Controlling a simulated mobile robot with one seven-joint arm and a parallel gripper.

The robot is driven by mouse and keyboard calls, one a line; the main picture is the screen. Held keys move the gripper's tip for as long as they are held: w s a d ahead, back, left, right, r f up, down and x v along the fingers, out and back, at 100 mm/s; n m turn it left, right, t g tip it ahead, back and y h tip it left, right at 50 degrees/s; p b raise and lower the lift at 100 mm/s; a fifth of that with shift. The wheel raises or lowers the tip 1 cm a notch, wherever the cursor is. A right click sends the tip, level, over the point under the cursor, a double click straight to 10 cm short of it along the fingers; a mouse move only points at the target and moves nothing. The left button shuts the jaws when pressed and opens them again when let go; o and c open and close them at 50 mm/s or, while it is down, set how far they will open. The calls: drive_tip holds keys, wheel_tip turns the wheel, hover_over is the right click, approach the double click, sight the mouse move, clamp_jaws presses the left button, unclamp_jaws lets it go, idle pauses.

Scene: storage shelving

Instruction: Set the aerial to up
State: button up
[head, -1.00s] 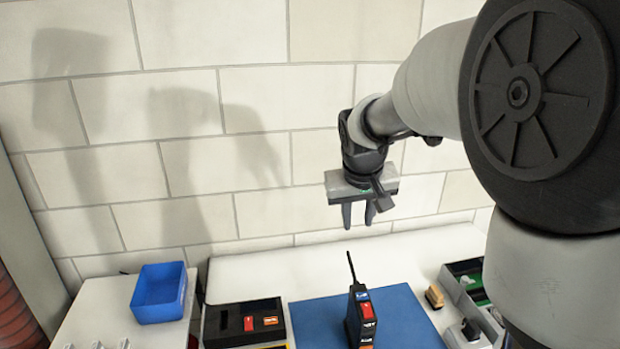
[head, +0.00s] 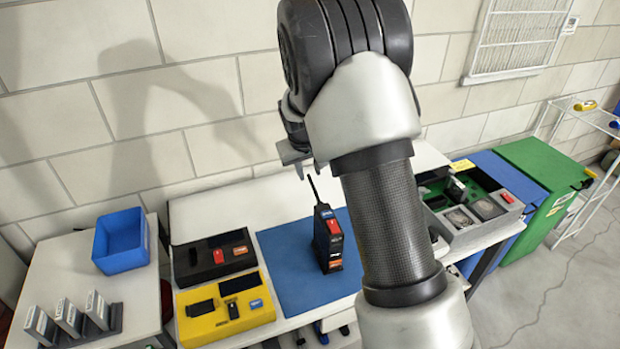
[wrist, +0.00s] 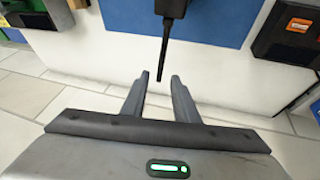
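A black radio (head: 328,240) with red, blue and orange patches stands upright on a blue mat (head: 285,265). Its thin black aerial (head: 312,189) rises from the top, leaning slightly left in the head view. In the wrist view the aerial (wrist: 164,55) hangs from the radio's dark top (wrist: 171,8) toward my gripper (wrist: 160,77). The gripper is open and empty; the aerial's tip appears between its fingertips, but contact and depth cannot be told. In the head view my gripper (head: 298,168) is above and left of the aerial, partly hidden by my arm.
A black tray (head: 190,262) and a yellow tray (head: 205,322) lie left of the mat. A blue bin (head: 120,242) sits on the left table. A green-lined case (head: 480,235) is at the right. Open air surrounds the aerial above the mat.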

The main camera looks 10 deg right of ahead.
sight(310, 179)
drive_tip(key=shift+x, duration=2.4)
clamp_jaws()
